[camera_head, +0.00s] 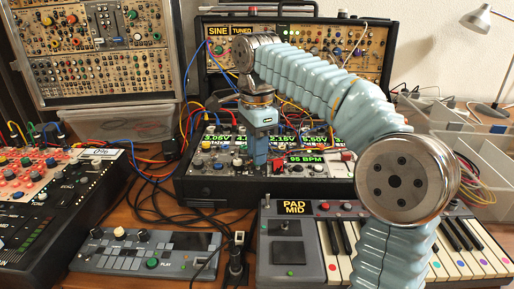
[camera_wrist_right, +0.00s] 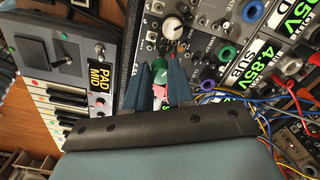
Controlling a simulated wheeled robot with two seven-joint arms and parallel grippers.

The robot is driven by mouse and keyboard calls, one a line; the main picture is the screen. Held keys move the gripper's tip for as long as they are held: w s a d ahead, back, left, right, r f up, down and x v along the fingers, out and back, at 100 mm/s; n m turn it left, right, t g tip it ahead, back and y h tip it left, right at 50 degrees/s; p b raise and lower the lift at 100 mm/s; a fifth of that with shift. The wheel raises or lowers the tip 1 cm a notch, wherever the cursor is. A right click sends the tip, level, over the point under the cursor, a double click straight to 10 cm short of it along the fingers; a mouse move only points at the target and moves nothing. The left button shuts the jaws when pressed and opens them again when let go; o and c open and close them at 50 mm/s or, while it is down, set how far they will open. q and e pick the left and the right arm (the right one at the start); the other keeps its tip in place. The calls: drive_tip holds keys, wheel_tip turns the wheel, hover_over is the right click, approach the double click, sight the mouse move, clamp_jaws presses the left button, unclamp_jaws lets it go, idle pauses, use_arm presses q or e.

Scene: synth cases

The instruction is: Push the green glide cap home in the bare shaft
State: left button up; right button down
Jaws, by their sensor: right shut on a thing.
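My right gripper (camera_head: 260,166) points down at the front panel of the black-cased synth in the middle of the head view. In the right wrist view its two dark blue fingers (camera_wrist_right: 160,72) are shut on the small green glide cap (camera_wrist_right: 152,64), at the panel. The cap shows only in part between the fingers; in the head view the gripper hides it. The bare shaft cannot be made out, and I cannot tell whether the cap touches it. My left gripper is not in view.
Patch cables (camera_wrist_right: 262,112) lie across the panel on the right. A keyboard (camera_head: 291,246) stands in front of the case, and a grey sequencer (camera_head: 143,252) lies at the front left.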

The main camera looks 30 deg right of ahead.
drive_tip(key=shift+f+b, duration=0.35)
drive_tip(key=shift+f, duration=0.25)
drive_tip(key=c, duration=0.9)
unclamp_jaws()
wheel_tip(320, 180, up, 7)
drive_tip(key=shift+f+p, duration=0.1)
drive_tip(key=shift+p, duration=0.8)
drive_tip(key=shift+r, duration=0.35)
